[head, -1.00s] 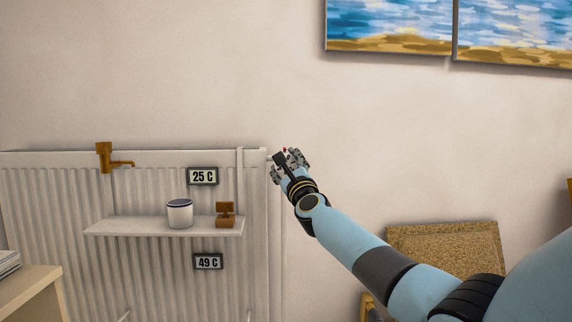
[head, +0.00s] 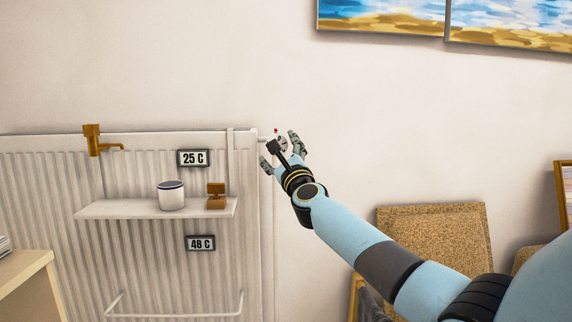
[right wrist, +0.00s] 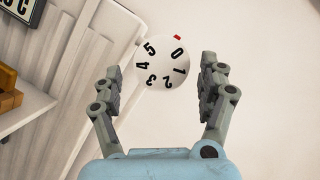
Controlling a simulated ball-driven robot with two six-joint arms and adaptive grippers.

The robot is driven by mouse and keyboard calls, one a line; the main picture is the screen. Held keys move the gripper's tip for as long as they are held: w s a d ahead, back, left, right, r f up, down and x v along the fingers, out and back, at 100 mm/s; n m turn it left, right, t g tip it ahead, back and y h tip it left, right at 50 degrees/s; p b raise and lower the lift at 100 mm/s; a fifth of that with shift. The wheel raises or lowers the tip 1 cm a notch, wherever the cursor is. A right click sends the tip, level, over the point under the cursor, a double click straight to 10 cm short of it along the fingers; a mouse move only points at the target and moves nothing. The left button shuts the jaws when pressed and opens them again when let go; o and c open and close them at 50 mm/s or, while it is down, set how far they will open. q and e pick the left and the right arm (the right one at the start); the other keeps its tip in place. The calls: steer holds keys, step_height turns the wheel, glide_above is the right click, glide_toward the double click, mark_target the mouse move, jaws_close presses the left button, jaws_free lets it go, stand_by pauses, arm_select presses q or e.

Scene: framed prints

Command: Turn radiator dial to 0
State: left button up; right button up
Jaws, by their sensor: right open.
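The radiator dial (right wrist: 162,62) is a white round knob with black numbers 0 to 5, seen face-on in the right wrist view. A red mark (right wrist: 177,37) sits at its upper right rim, between 5 and 0 and nearer to 0. My right gripper (right wrist: 160,86) is open, with one finger on each side of the dial and a visible gap to each. In the head view the right gripper (head: 280,150) is at the radiator's upper right corner and partly hides the dial. The red mark (head: 276,130) shows just above the fingers. My left gripper is out of view.
The white radiator (head: 60,180) carries a shelf (head: 125,209) with a mug (head: 171,196) and a small brown object (head: 216,197). Displays read 25 C (head: 193,158) and 48 C (head: 200,243). A cork board (head: 435,240) leans at lower right. The wall right of the dial is bare.

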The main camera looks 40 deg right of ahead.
steer(key=v, duration=0.9)
steer(key=shift+o, duration=0.2)
steer(key=shift+w, duration=0.1)
